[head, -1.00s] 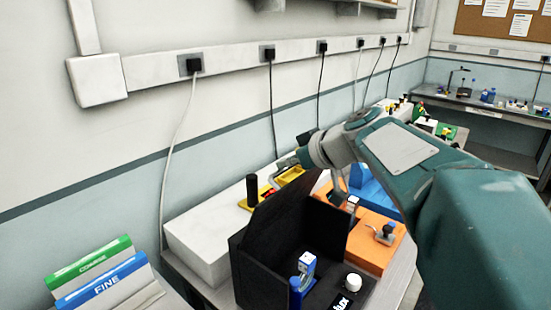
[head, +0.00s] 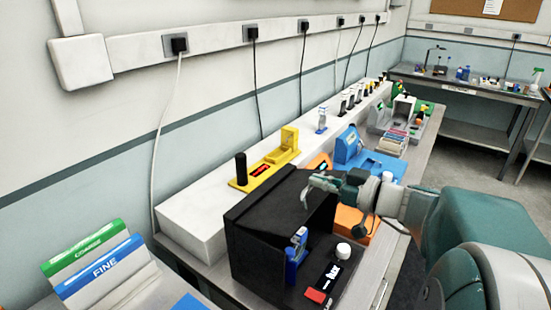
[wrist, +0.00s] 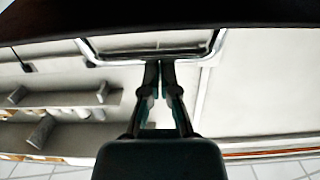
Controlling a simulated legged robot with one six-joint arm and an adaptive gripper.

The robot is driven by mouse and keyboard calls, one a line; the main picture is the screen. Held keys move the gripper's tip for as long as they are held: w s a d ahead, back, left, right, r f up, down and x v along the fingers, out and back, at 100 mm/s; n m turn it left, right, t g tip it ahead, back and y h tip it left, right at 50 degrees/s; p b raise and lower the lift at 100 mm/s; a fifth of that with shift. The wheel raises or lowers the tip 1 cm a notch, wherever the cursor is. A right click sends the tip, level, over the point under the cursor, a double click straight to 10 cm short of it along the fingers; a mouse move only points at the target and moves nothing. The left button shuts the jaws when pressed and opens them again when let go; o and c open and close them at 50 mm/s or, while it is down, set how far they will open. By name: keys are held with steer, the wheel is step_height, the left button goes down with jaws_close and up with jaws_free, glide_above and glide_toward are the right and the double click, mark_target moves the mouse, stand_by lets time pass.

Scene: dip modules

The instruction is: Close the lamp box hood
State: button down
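The lamp box (head: 250,262) is a black box on the bench in the lower middle of the head view. Its black hood (head: 268,200) forms the slanted upper part; the front is open, and I cannot tell the hood's exact angle. A blue device (head: 296,255), a white knob (head: 343,250) and a red switch (head: 315,296) sit at its front. My gripper (head: 312,187) is at the hood's upper right edge; contact is unclear.
A white ledge (head: 190,228) runs along the wall behind the box, with a yellow fixture (head: 270,168) on it. Orange and blue modules (head: 375,165) stand beyond the box. Green and blue labelled holders (head: 100,265) are at the lower left. The floor at right is clear.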

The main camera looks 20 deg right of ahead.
steer(key=f, duration=0.1)
steer(key=s+d+f, duration=0.1)
steer(key=f, duration=0.1)
steer(key=d+f, duration=0.1)
steer(key=shift+s+f, duration=0.15)
steer(key=shift+s, duration=0.2)
steer(key=shift+s+a+f, duration=0.15)
steer(key=shift+a+f, duration=0.1)
steer(key=shift+f, duration=0.25)
steer(key=shift+d+r, duration=0.15)
steer(key=shift+r, duration=0.35)
step_height(320, 180, up, 4)
steer(key=s+f, duration=0.1)
glide_toward(324, 199)
steer(key=shift+s+d+f, duration=0.1)
steer(key=shift+s+f, duration=0.05)
steer(key=shift+f, duration=0.35)
steer(key=shift+s+d+f, duration=0.1)
steer(key=shift+s+f, duration=0.05)
steer(key=shift+f, duration=0.4)
